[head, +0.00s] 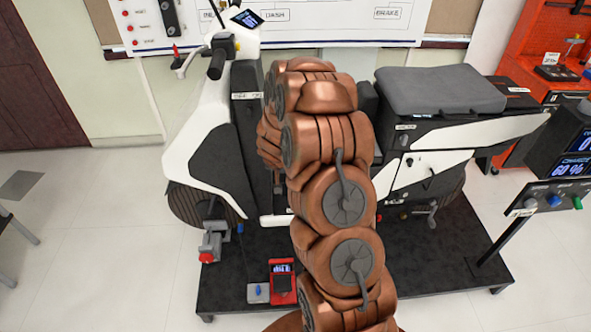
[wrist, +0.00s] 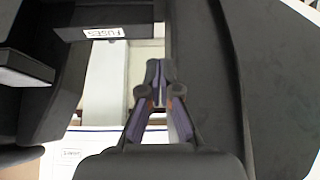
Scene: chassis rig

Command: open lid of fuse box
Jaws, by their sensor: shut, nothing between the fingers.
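In the wrist view, a dark box with a white FUSES label (wrist: 104,32) shows at the top, left of my fingers; I take it for the fuse box. The label reads upside down. I cannot tell from this angle how its lid sits. My gripper (wrist: 160,72) is shut, with its fingertips together and empty. It is beside and apart from the labelled box in the picture. In the head view my arm hides the gripper, and I cannot make out the fuse box for certain.
A white and black scooter (head: 210,140) with a grey seat (head: 440,90) stands on a dark platform (head: 240,260). In the wrist view, a dark panel (wrist: 205,90) runs close right of my fingers, and a dark block (wrist: 25,70) juts in at left.

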